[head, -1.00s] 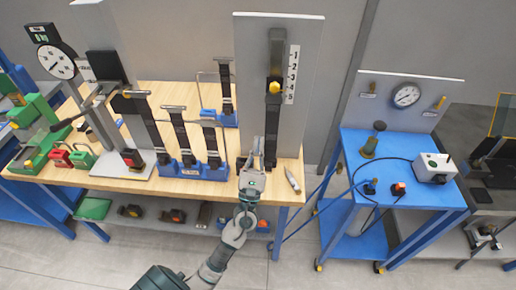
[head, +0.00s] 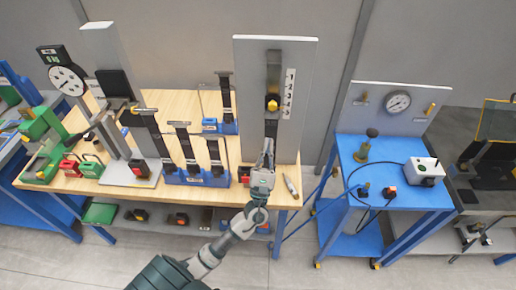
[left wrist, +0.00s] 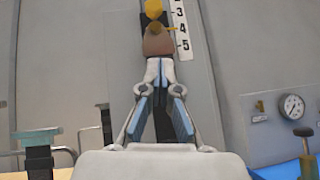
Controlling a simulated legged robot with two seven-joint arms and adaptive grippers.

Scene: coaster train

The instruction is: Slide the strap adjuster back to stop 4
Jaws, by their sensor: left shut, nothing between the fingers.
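A tall grey panel (head: 304,62) stands at the right end of the wooden bench. It carries a dark vertical rail with the strap adjuster, whose yellow knob (head: 272,105) sits beside the white scale (head: 289,93) numbered 1 to 5. In the left wrist view the knob (left wrist: 153,9) is at the top, and a small yellow pointer (left wrist: 170,28) is level with about 4. A brown rounded part (left wrist: 158,42) is below it. My left gripper (head: 267,148) is shut and empty, in front of the rail below the knob. Its fingertips (left wrist: 160,65) appear just under the brown part; contact is unclear.
Blue-based strap stands (head: 196,178) and a dial gauge (head: 68,80) are left on the bench. A grey tool (head: 290,186) lies right of my gripper. A blue cart (head: 375,190) stands to the right, across a gap.

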